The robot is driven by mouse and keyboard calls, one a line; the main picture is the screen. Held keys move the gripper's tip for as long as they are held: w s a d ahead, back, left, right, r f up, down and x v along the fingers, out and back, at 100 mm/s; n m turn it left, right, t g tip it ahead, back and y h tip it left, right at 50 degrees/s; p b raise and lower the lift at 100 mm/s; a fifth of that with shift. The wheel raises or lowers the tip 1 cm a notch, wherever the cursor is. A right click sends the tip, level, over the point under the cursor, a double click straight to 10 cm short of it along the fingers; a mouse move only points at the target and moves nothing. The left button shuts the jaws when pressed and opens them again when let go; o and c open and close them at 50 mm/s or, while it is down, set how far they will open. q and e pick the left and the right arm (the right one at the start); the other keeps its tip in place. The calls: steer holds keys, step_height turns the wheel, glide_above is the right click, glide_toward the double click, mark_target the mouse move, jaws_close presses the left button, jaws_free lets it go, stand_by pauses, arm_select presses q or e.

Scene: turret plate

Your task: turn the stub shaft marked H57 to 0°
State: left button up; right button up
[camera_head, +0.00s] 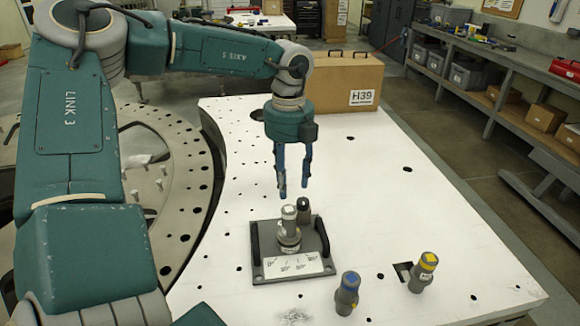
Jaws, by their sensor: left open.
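A grey stub shaft (288,232) with a pale top stands upright on a dark square plate (263,272) on the white table. Any H57 marking is too small to read. A white scale label (294,264) lies on the plate in front of the shaft; its figures are not legible, so I cannot tell the shaft's angle. My left gripper (293,190) points down above the shaft, with its two blue fingers apart and empty. The fingertips look just above the shaft top; any small gap is hard to judge. My right gripper is not in view.
Dark upright handles (322,238) flank the plate, and a black-topped post (303,208) stands behind the shaft. A wooden case marked H39 (340,78) sits at the back. The table's right side is mostly clear.

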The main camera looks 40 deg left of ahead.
mark_target(289, 209)
arm_select(q)
steer(key=shift+f, duration=0.1)
steer(key=shift+s+d+f, duration=0.1)
steer(key=shift+s+f, duration=0.05)
steer(key=shift+f, duration=0.15)
steer(key=shift+f+b, duration=0.45)
steer(key=shift+f, duration=0.15)
step_height(289, 209, down, 3)
steer(key=shift+r+b, duration=0.15)
steer(key=shift+b, duration=0.25)
step_height(289, 209, down, 3)
steer(key=b, duration=0.3)
steer(key=shift+f+b, duration=0.6)
steer(key=shift+b, duration=0.35)
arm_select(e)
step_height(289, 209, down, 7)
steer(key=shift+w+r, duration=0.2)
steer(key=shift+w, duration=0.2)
arm_select(q)
steer(key=shift+c, duration=0.5)
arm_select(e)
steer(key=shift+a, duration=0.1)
arm_select(q)
steer(key=c, duration=0.8)
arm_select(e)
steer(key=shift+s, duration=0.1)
